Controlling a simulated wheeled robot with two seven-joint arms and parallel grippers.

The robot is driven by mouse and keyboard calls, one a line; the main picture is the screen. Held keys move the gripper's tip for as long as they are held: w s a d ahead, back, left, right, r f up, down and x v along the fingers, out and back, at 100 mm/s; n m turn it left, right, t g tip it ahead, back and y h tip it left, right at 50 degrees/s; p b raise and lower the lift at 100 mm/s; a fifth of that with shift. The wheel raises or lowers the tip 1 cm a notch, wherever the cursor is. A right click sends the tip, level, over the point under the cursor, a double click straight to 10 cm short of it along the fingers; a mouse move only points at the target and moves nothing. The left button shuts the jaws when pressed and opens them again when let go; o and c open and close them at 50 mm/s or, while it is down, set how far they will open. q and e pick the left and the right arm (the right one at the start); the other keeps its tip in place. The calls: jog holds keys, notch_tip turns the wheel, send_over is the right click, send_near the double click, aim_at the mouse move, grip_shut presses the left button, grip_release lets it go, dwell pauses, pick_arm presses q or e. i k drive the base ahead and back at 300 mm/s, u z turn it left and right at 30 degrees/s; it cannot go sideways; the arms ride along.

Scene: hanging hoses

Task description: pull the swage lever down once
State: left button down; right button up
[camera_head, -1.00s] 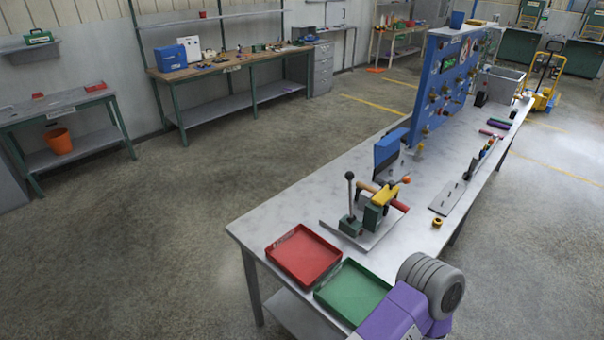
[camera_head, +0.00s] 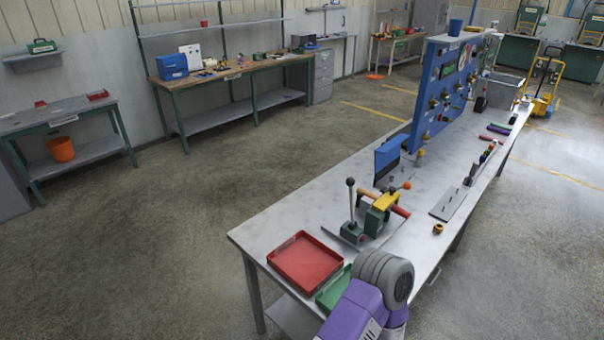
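The swage tool (camera_head: 377,222) stands on the grey workbench beyond the trays. It has a green body, a yellow clamp part and red and orange handle ends. A lever with a black ball knob (camera_head: 350,183) stands upright at its left side. A purple and grey link of my arm (camera_head: 372,300) comes in from the bottom edge, in front of the tool and apart from it. Neither of my grippers shows in the view.
A red tray (camera_head: 305,262) lies on the near end of the bench (camera_head: 285,222). A green tray (camera_head: 333,290) is partly hidden by my arm. A blue pegboard panel (camera_head: 445,90) stands farther back.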

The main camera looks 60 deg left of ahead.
aim_at(350, 181)
jog(key=u, duration=1.2)
